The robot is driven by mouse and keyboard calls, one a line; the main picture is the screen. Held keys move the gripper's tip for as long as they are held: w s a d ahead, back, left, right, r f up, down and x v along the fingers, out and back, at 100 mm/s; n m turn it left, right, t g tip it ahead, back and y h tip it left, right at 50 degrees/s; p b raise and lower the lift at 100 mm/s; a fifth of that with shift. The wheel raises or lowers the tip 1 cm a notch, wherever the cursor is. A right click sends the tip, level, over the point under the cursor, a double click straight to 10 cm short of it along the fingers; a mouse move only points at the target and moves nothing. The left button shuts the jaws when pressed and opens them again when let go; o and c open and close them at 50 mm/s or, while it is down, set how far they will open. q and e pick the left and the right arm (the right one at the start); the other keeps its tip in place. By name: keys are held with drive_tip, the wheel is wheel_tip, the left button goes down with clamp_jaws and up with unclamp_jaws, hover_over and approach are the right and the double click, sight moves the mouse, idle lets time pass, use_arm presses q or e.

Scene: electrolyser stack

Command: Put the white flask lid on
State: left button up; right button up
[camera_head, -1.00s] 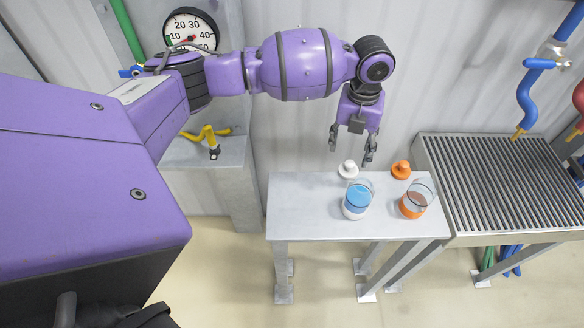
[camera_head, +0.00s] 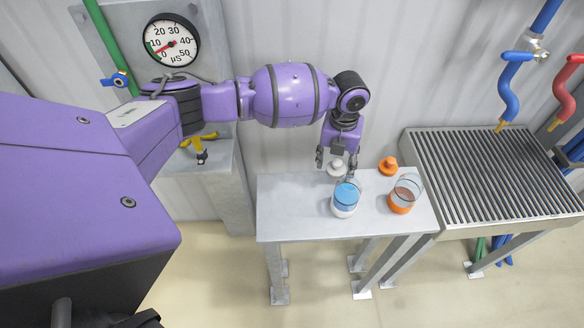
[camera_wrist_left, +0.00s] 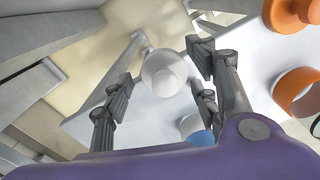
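The white flask lid (camera_head: 335,170), a small round cap with a knob, sits on the grey bench (camera_head: 285,215) behind the white flask (camera_head: 344,202), which has a white base and blue contents. In the left wrist view the lid (camera_wrist_left: 163,74) lies between my spread fingers, with no clear contact. My left gripper (camera_head: 337,161) is open and points down, with its fingers around the lid's spot. The white flask shows only partly in the left wrist view (camera_wrist_left: 194,127), cut off by my gripper. My right gripper is not in view.
An orange lid (camera_head: 388,166) and an orange-based flask (camera_head: 403,195) stand to the right on the bench. A slatted metal grate (camera_head: 490,175) adjoins on the right, below blue (camera_head: 510,90) and red (camera_head: 568,90) pipes. The bench's left part is clear.

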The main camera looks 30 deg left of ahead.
use_arm(q)
drive_tip(key=shift+r, duration=0.1)
drive_tip(key=c, duration=0.8)
drive_tip(key=shift+o, duration=0.2)
drive_tip(key=shift+w+r, duration=0.1)
